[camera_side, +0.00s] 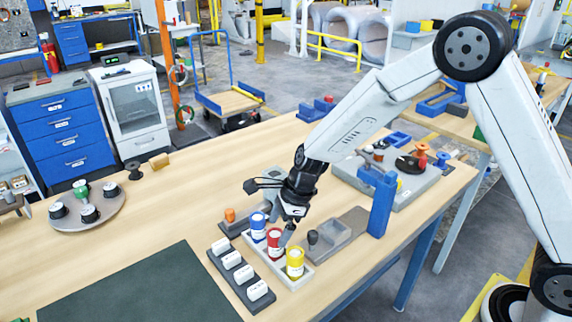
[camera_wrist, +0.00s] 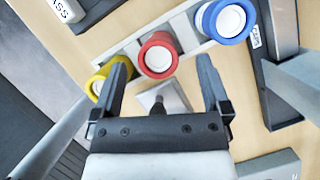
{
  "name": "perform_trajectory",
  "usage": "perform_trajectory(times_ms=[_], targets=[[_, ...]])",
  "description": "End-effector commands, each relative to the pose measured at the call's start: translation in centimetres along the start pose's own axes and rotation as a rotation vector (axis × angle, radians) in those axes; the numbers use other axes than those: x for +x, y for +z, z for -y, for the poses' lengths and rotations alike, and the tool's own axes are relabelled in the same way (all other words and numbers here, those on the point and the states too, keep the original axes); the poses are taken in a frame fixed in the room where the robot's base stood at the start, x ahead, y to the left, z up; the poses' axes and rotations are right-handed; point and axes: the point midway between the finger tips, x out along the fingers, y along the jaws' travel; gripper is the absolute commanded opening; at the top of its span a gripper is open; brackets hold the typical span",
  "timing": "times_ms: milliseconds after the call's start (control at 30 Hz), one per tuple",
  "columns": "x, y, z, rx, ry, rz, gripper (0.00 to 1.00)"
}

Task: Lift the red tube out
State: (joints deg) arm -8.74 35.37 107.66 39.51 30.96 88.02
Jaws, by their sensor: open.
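The red tube (camera_side: 275,243) stands upright in a light tray (camera_side: 287,283) between a blue tube (camera_side: 258,227) and a yellow tube (camera_side: 295,263). The wrist view shows the red tube (camera_wrist: 158,55) from above, with the blue tube (camera_wrist: 226,20) to its right and the yellow tube (camera_wrist: 105,76) to its left. My gripper (camera_side: 287,228) is open just behind the row. In the wrist view my gripper's fingertips (camera_wrist: 161,70) are spread, the left one overlapping the yellow tube and the right one below the blue tube. Nothing is between the pads; I cannot tell the gap in depth.
A dark rack with several white labelled blocks (camera_side: 233,260) lies in front of the tray. A grey fixture with a black knob (camera_side: 325,238) and a blue upright post (camera_side: 381,203) stand to the right. A dark mat (camera_side: 140,292) lies at front left.

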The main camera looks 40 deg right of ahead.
Motion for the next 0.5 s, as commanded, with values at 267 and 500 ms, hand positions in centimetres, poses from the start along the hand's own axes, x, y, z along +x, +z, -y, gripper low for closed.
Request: perform_trajectory(times_ms=[267, 500], targets=[[2.8, 0.0, -0.2, 0.0, 0.002, -0.001, 0.97], [4.5, 0.0, -0.1, 0.001, 0.0, -0.001, 0.97]])
